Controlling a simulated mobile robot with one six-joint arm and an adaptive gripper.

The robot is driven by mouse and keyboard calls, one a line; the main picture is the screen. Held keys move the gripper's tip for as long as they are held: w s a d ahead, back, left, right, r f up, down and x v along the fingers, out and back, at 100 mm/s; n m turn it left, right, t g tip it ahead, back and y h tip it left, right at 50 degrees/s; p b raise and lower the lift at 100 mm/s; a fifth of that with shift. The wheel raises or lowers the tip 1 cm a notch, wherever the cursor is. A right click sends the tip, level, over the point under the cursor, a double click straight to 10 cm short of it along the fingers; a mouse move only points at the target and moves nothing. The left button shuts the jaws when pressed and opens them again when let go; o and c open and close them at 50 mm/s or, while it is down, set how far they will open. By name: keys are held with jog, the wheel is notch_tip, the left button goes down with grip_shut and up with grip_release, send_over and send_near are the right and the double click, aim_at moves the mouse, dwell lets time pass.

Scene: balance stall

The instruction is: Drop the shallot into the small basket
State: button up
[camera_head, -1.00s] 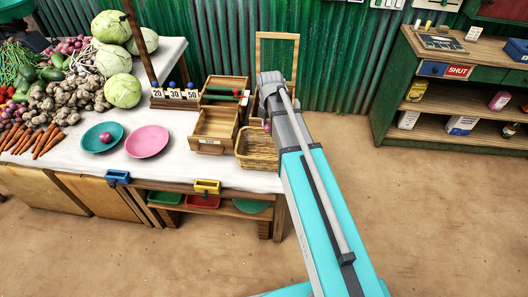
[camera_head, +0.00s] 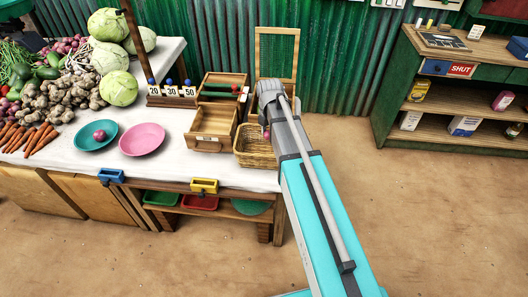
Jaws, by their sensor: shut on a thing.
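The small wicker basket (camera_head: 252,151) stands at the right end of the white-covered stall table. My arm reaches over its right side, and my gripper (camera_head: 266,124) is at the basket's right part, mostly hidden behind my own wrist. A small bit of purple-pink, the shallot (camera_head: 267,134), shows just below the wrist, held in the shut gripper. It appears over or within the basket's opening; its exact height cannot be told. Another round purple bulb (camera_head: 99,135) lies on the teal plate (camera_head: 85,141).
A pink plate (camera_head: 142,139) lies beside the teal one. An open wooden tray (camera_head: 211,130) stands just left of the basket. A wooden-framed panel (camera_head: 276,33) stands behind. Vegetables fill the table's left. A green shelf (camera_head: 400,60) stands right, across bare floor.

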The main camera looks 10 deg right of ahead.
jog(key=shift+f, duration=0.15)
jog(key=o, duration=1)
jog(key=shift+s, duration=0.1)
dwell(0.3)
jog(key=s+r+m+p, duration=0.3)
jog(key=s+m, duration=0.5)
jog(key=m, duration=0.4)
jog(key=s+r+m+p, duration=0.4)
jog(key=s+m, duration=0.4)
jog(key=m, duration=0.5)
jog(key=shift+a+r, duration=0.15)
jog(key=shift+a, duration=0.1)
